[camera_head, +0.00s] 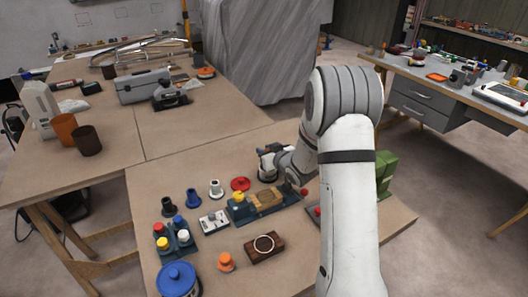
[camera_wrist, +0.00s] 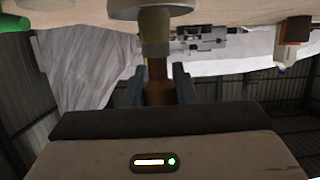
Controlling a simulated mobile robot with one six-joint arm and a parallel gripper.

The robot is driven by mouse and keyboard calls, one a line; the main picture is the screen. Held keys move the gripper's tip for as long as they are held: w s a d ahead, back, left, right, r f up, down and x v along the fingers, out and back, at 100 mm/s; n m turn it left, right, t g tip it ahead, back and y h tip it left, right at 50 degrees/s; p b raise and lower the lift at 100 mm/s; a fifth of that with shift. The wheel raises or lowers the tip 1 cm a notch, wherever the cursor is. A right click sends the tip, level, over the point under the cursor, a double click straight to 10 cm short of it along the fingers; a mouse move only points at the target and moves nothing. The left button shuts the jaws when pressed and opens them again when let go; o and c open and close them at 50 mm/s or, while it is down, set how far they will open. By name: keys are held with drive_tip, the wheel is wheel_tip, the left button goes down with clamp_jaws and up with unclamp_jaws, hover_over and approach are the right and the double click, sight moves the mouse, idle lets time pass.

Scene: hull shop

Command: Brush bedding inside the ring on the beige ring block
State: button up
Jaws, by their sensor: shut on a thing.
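My gripper (camera_head: 268,153) is farther back, beyond the blue fixture and well apart from the ring. In the wrist view my gripper (camera_wrist: 157,85) is shut on a brush with a copper-brown body (camera_wrist: 158,72) and a tan tip (camera_wrist: 154,32). The brush is hidden or too small in the head view.
A blue fixture (camera_head: 277,210) with a tan block stands between my gripper and the ring block. An orange knobbed piece (camera_head: 226,262) and a blue-lidded tub (camera_head: 177,278) stand left of the ring block. Green blocks (camera_head: 386,168) are at the right.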

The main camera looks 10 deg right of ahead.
drive_tip(key=shift+f+b, duration=0.5)
drive_tip(key=shift+f, duration=0.05)
idle(0.9)
wheel_tip(320, 180, up, 7)
drive_tip(key=p, duration=0.4)
idle(0.4)
idle(0.4)
